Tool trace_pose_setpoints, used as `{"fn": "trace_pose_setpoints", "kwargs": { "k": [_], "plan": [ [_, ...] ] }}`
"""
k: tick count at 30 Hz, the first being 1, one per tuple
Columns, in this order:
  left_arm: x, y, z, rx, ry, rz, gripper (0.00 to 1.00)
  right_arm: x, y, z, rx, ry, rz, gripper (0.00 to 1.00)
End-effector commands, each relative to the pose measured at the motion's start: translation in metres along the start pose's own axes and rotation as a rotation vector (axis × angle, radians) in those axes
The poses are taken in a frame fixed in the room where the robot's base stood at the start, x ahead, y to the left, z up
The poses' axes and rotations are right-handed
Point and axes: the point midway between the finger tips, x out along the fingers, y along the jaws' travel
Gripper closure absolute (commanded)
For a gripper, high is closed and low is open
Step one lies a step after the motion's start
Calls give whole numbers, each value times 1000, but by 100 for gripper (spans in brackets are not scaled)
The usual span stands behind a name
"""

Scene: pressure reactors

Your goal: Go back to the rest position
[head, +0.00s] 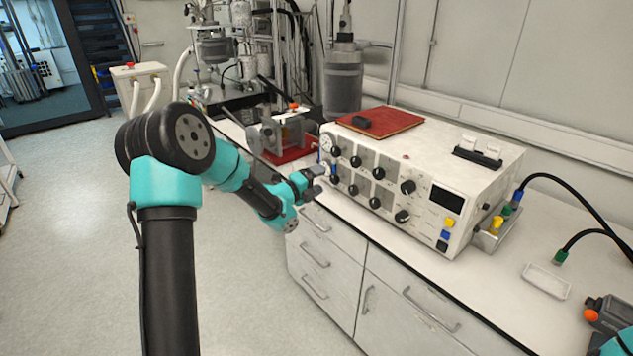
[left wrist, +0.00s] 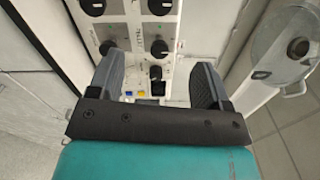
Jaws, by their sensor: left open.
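My left gripper (head: 312,178) is at the front left of the white control box (head: 455,150), close to its panel of knobs and a gauge. In the head view I cannot tell whether it touches the panel. In the left wrist view the two dark fingers of the left gripper (left wrist: 153,82) are spread apart with nothing held between them. The panel's knobs and its blue and yellow buttons show beyond them.
The box stands on a white bench (head: 480,285) with drawers below. A red book (head: 380,122) lies on the box. Cables (head: 585,200) run at the right, near a grey device with an orange knob (head: 591,315). The floor (head: 70,230) at left is clear.

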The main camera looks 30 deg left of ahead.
Motion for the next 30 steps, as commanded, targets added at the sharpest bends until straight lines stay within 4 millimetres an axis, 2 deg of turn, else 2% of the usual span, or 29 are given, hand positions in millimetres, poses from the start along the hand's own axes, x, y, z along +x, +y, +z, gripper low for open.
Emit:
{"fn": "trace_pose_setpoints", "kwargs": {
  "k": [15,19,23,26,30],
  "plan": [
    [-3,0,0,0,0,1,28,0,0,0,0,0,0,57],
    [-3,9,-4,-39,-1,20,28,0,0,0,0,0,0,57],
    [-3,39,-21,-194,-9,95,28,0,0,0,0,0,0,57],
    [-8,79,-45,-402,-32,199,28,0,0,0,0,0,0,57],
    [-24,145,-92,-758,-104,387,28,0,0,0,0,0,0,57]
  ]
}}
